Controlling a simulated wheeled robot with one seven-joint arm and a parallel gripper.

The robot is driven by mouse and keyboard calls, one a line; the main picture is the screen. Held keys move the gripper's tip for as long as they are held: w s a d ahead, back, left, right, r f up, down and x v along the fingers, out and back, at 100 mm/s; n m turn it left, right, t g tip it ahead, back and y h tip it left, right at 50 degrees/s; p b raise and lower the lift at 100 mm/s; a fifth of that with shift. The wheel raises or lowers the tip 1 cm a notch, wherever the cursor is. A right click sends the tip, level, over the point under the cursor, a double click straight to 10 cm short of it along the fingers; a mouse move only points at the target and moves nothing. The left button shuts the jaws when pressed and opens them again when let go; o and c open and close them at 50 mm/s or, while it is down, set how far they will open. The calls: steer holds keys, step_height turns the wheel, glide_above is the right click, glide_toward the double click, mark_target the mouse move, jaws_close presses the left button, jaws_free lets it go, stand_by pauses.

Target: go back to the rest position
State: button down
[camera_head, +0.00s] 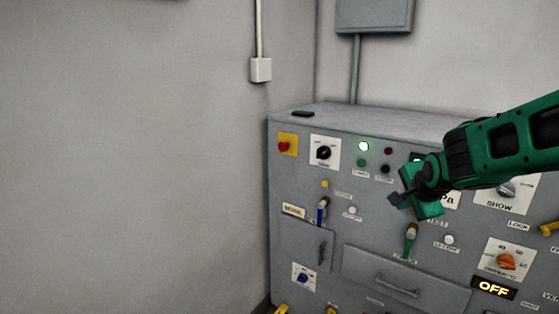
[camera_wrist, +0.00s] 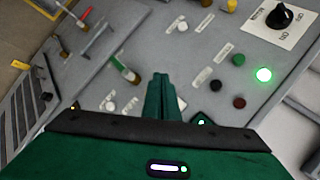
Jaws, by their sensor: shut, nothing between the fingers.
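My green arm reaches in from the right edge and hides part of the panel. I cannot tell the exact gap between the fingertips and the panel.
The panel carries a lit green lamp (camera_head: 364,146), a black rotary knob (camera_head: 323,152), a red button (camera_head: 284,146), a blue-handled lever (camera_head: 322,211) and a green-handled lever (camera_head: 410,240). An OFF display (camera_head: 494,288) glows lower right.

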steer(key=s+d+f+n+g, duration=0.2)
steer(key=s+d+n+g, duration=0.15)
steer(key=s, duration=0.65)
steer(key=s+d+f+n+g, duration=0.2)
steer(key=s+d, duration=0.2)
steer(key=s, duration=0.6)
steer(key=s+a+f+n+g+y, duration=0.1)
steer(key=s+f+n+g, duration=0.1)
steer(key=s, duration=1.4)
steer(key=shift+s+a+n+g+y, duration=0.35)
steer(key=shift+n+g, duration=0.4)
steer(key=shift+n, duration=0.5)
steer(key=shift+w+d, duration=0.1)
steer(key=shift+d, duration=0.05)
steer(key=shift+w+f, duration=0.25)
steer(key=shift+w, duration=0.4)
